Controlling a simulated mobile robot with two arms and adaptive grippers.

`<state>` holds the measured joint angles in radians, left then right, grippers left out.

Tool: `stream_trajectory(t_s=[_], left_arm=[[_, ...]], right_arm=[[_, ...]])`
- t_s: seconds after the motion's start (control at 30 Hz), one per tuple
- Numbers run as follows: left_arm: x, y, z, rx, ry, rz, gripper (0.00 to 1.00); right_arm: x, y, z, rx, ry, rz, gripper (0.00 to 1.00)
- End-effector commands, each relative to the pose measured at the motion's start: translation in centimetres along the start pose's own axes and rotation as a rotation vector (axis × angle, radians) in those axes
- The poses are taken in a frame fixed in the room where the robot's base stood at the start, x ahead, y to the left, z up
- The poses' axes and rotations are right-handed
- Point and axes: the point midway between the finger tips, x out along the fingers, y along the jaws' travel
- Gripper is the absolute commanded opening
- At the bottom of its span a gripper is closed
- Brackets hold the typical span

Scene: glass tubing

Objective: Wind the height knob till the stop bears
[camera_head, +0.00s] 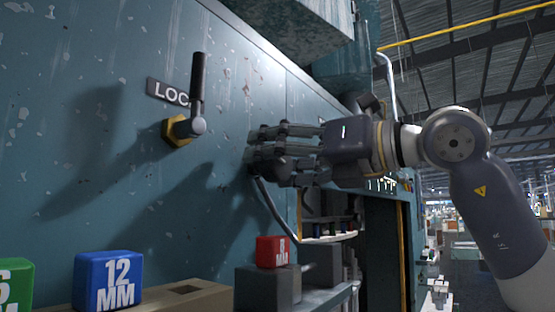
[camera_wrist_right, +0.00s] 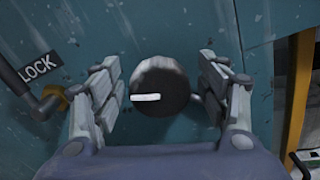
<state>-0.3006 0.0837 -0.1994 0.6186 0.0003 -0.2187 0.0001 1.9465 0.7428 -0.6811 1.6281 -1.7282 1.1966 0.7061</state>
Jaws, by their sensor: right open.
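The height knob (camera_wrist_right: 160,86) is a dark round knob with a white mark, on the teal machine panel in the right wrist view. My right gripper (camera_wrist_right: 160,80) is open, with one finger on each side of the knob and a visible gap to each side. In the head view my right gripper (camera_head: 252,147) reaches the panel from the right and its fingers hide the knob. I cannot make out the stop in either view. My left gripper is not in view.
A black-handled lever (camera_head: 197,95) on a brass nut stands by the LOCK plate (camera_head: 168,93); the LOCK plate also shows in the wrist view (camera_wrist_right: 40,66). Blue 12 MM (camera_head: 107,281), red (camera_head: 272,251) and green (camera_head: 15,287) blocks sit below. A bent rod (camera_head: 270,208) runs under my gripper.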

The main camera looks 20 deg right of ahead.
Motion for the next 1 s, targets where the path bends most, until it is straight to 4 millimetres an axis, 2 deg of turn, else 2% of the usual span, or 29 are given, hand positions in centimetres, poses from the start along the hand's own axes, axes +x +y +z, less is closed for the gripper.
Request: stream_trajectory(t_s=[0.17,0.4,0.6,0.77,1.0], left_arm=[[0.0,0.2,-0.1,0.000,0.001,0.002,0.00],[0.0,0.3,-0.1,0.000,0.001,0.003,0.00],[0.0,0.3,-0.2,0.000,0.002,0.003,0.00],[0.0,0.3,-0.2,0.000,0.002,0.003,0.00],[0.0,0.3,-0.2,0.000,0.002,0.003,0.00]], right_arm=[[-2.4,-0.1,0.1,-0.001,-0.004,-0.001,0.68],[-7.6,-0.1,0.1,-0.001,-0.005,-0.001,0.68],[-10.7,-0.1,0.1,0.000,-0.003,-0.001,0.68],[-11.8,-0.1,0.0,0.000,-0.003,-0.001,0.68],[-11.9,0.0,0.0,0.000,-0.002,0.000,0.68]])
